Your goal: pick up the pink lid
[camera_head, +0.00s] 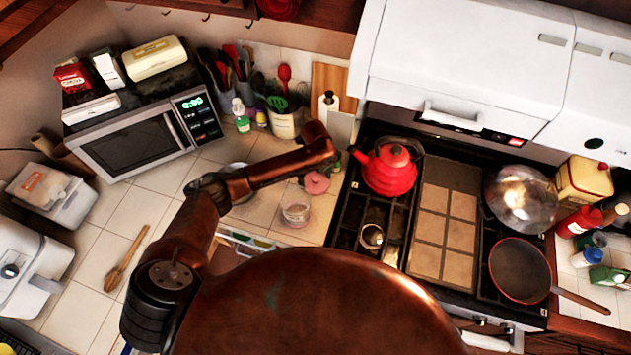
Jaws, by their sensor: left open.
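The pink lid (316,183) lies on the white tiled counter, left of the stove. My left arm reaches in from the left, and its wrist end is just above and behind the lid. My left gripper (325,165) is open, small and dark in the view, close to the lid. Its fingers are mostly hidden by the wrist, and I cannot tell whether they touch the lid. My right gripper is not in view.
A small clear container (296,214) stands just in front of the lid. A red kettle (388,170) sits on the stove to the right. A utensil crock (285,124) and a microwave (140,142) stand behind and left. Bare tiles lie around the wooden spoon (124,262).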

